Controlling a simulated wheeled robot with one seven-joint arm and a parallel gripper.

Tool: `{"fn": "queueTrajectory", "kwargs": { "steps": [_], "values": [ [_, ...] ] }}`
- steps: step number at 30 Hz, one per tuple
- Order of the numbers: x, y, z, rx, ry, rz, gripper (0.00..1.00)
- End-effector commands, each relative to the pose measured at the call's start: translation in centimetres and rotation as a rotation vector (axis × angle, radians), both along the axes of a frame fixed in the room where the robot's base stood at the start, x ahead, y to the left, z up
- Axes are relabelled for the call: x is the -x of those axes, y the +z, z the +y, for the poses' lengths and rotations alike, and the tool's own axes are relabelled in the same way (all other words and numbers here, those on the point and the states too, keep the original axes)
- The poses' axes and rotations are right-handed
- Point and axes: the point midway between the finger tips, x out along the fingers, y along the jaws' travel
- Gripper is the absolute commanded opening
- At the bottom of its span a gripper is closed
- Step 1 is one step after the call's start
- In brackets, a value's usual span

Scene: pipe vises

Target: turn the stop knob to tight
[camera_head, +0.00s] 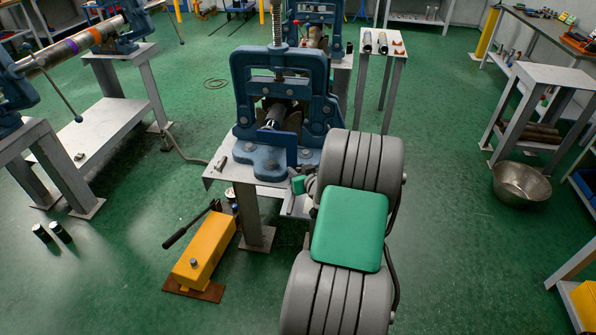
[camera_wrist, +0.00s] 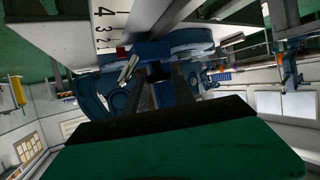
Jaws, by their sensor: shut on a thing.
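The blue pipe vise (camera_head: 262,160) stands upright on a metal stand, with a short grey pipe (camera_head: 273,117) in its jaws. In the wrist view, a white scale plate (camera_wrist: 103,30) with black numbers runs beside a blue stop block (camera_wrist: 152,49), and a red mark (camera_wrist: 120,50) shows near the 1. My gripper (camera_wrist: 162,80) has its two dark fingers shut on the small dark stop knob (camera_wrist: 155,70) at this block. The fingers hide most of the knob, so I cannot tell how far it is turned. In the head view my arm hides the fingertips.
A yellow box with a lever (camera_head: 205,252) stands on the floor to the left of the stand. Another pipe bench (camera_head: 105,130) is at the left. A metal bowl (camera_head: 521,182) and a side table (camera_head: 545,80) are at the right. Open green floor lies between.

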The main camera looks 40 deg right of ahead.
Motion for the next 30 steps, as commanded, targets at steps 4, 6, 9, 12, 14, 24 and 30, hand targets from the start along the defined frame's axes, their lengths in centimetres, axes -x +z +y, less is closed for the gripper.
{"fn": "queueTrajectory", "kwargs": {
  "steps": [4,6,9,12,14,24,30],
  "values": [
    [-0.10,0.07,0.39,0.000,-0.086,0.006,0.00],
    [-0.10,0.05,0.38,0.001,-0.128,0.007,0.00],
    [-0.07,0.03,0.39,0.002,-0.167,0.004,0.00],
    [0.03,-0.04,0.30,0.002,-0.185,0.002,0.00],
    [0.05,-0.07,0.27,0.001,-0.188,0.002,0.00],
    [0.02,-0.06,0.28,0.002,-0.185,0.002,0.37],
    [0.07,0.08,0.45,0.002,-0.183,0.000,0.37]
  ]
}}
